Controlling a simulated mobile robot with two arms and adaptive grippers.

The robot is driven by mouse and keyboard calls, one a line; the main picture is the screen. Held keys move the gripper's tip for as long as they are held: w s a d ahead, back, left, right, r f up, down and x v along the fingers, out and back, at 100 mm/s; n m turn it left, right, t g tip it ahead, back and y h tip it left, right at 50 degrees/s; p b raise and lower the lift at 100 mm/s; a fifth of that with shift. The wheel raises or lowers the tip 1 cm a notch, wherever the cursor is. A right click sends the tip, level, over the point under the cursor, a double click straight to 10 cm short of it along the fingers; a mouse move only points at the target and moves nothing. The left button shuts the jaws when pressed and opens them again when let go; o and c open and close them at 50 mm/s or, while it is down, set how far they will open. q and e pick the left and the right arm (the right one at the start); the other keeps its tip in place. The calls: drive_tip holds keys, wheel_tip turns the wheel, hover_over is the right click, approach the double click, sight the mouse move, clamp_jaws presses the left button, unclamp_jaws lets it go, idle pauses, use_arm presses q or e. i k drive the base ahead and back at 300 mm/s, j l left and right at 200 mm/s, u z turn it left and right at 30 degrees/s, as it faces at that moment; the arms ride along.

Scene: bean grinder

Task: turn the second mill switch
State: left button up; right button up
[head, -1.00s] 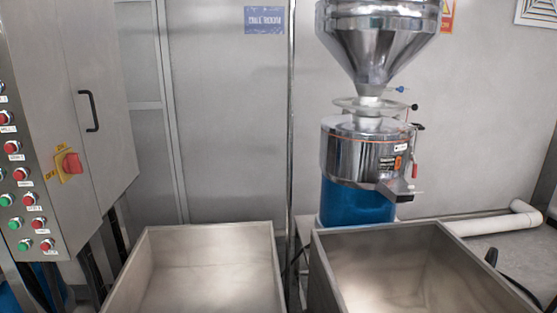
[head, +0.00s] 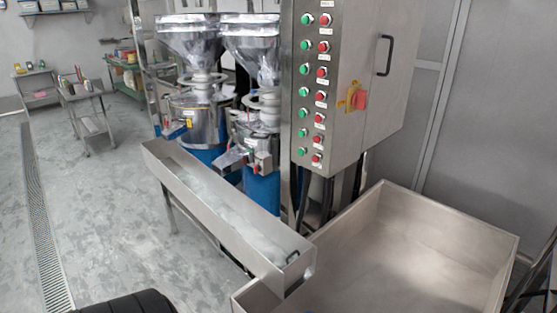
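A grey control cabinet (head: 345,80) stands right of centre in the head view. Its narrow face carries a column of green buttons (head: 304,68) and a column of red buttons (head: 322,70), with small labels too blurred to read. A red rotary switch on a yellow plate (head: 358,97) is on the wider face, below a black handle. Two mills with steel hoppers and blue bases stand left of the cabinet, one farther left (head: 195,110) and one nearer the cabinet (head: 258,125). Neither gripper shows.
A long steel trough (head: 215,205) runs in front of the mills. A large steel bin (head: 400,250) fills the lower right, below the cabinet. Open grey floor (head: 110,230) lies at left, with a drain grate (head: 45,240). Small tables (head: 85,95) stand at the back left.

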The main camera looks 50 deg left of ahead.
sight(256, 168)
drive_tip(key=u, duration=1.65)
drive_tip(key=i+j+z, duration=0.15)
drive_tip(key=z, duration=0.3)
drive_tip(key=i+j+z, duration=0.1)
drive_tip(key=j+z, duration=0.15)
drive_tip(key=z, duration=0.25)
drive_tip(key=j+z, duration=0.25)
drive_tip(key=z, duration=0.2)
